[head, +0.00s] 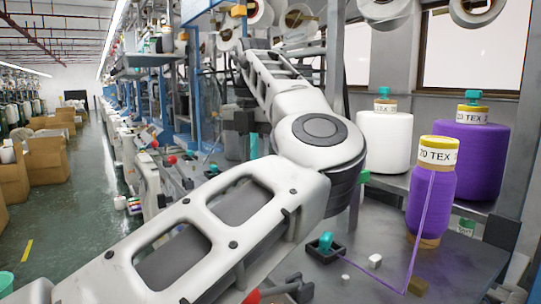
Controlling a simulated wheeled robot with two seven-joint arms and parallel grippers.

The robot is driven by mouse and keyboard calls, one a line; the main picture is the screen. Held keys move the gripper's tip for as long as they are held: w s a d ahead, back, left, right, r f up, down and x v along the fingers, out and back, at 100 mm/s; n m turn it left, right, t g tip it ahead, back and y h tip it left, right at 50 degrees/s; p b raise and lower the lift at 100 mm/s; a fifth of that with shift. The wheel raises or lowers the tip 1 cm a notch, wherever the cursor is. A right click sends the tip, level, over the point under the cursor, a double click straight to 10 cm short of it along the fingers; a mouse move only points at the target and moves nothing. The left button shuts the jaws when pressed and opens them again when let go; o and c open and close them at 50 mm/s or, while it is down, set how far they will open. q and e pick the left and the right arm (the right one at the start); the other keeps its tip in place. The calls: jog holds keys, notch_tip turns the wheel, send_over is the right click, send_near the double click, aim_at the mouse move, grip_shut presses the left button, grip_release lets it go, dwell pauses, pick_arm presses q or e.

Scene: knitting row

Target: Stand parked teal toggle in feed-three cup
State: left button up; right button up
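A small teal toggle (326,241) sits in a black square cup (337,252) on the grey metal table, right of my white arm. The toggle looks roughly upright, but I cannot tell how deep it sits or whether this is the feed-three cup. A purple thread runs from beside the cup across the table and up to a purple yarn cone (431,195). Another teal piece (254,146) shows behind my arm, mostly hidden. My large arm comes in from the lower left, bends at the middle and runs up to the left. Neither gripper shows.
A white cone (384,140) and a large purple cone (482,150), both topped with teal, stand at the back right. A small white block (375,261) and a brown block (418,286) lie on the table (462,262). A dark bracket (290,287) stands at the near edge.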

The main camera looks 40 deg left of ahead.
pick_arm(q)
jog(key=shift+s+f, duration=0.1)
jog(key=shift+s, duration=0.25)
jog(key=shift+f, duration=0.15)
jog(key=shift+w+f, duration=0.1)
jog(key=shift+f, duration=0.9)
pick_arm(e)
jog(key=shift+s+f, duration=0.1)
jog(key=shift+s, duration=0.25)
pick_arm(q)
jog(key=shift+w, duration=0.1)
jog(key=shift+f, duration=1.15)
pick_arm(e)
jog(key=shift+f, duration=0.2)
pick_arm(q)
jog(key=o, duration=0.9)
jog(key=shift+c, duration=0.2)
